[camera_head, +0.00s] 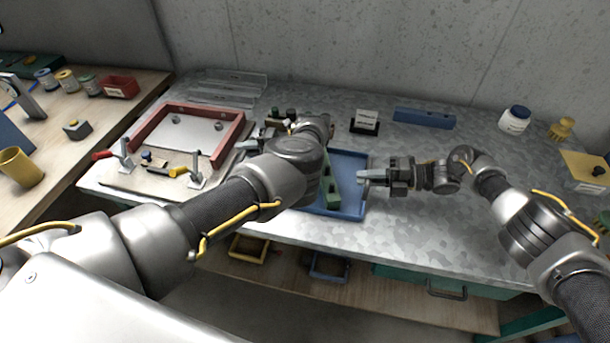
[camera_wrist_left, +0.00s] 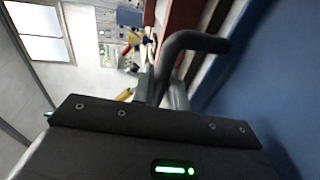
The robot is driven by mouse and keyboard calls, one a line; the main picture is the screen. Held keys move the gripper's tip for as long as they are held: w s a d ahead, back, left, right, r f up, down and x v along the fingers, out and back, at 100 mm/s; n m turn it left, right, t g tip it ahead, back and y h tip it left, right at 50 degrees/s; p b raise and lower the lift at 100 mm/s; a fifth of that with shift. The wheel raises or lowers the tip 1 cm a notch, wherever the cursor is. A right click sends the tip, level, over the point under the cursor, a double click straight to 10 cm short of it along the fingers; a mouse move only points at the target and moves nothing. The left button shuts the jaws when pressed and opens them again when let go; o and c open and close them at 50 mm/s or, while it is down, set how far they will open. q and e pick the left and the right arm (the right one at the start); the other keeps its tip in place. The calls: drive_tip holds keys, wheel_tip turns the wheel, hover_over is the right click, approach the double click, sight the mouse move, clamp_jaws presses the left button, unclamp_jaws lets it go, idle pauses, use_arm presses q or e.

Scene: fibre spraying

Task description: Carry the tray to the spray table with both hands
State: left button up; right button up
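The blue tray (camera_head: 349,163) lies on the grey metal worktop, partly hidden by my left arm. A green block-like part (camera_head: 331,192) is in it. My left gripper (camera_head: 254,143) is mostly hidden behind my arm, at the tray's left side. In the left wrist view, a dark bent bar (camera_wrist_left: 192,42) like a handle passes at its two close-set fingers (camera_wrist_left: 164,90), with a blue surface at the right. Whether they clamp the bar is unclear. My right gripper (camera_head: 366,177) points left at the tray's right edge; its grip is unclear. I cannot identify the spray table.
A red frame (camera_head: 236,135) with toggle clamps stands left of the tray. A blue bar (camera_head: 424,117), a small card stand (camera_head: 366,121) and a white jar (camera_head: 515,119) stand behind and to the right. The worktop (camera_head: 440,225) front right is clear. A wooden bench (camera_head: 70,150) is left.

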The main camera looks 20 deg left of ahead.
use_arm(q)
clamp_jaws()
use_arm(e)
clamp_jaws()
use_arm(q)
drive_tip(key=shift+w+r, duration=0.1)
drive_tip(key=shift+r, duration=0.05)
use_arm(e)
drive_tip(key=shift+w+r, duration=0.1)
drive_tip(key=shift+r, duration=0.05)
